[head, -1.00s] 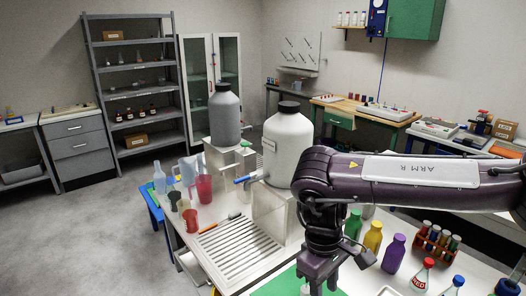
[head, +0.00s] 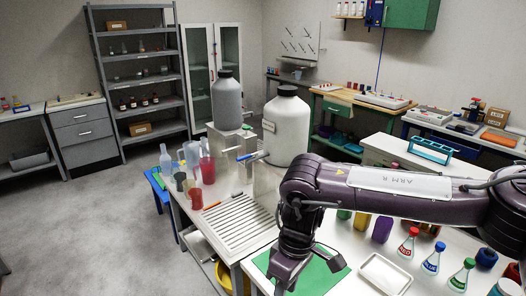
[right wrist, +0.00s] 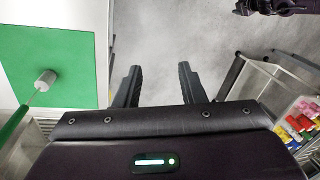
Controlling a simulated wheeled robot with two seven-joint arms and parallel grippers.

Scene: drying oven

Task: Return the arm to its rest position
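My right arm, dark purple with a white label, reaches in from the right in the head view. Its gripper (head: 290,285) hangs low by the front edge of the white bench, over part of the green mat (head: 322,276). In the right wrist view the gripper (right wrist: 160,80) has its two dark fingers wide apart, with only grey floor between them. My left gripper is not identifiable in either view.
On the bench are a white tray (head: 384,274), several capped bottles (head: 408,244), a slatted drain board (head: 238,226), a large white jug (head: 287,130) and a red cup (head: 208,170). A cart with colourful items (right wrist: 300,125) stands at right in the wrist view. Floor at left is clear.

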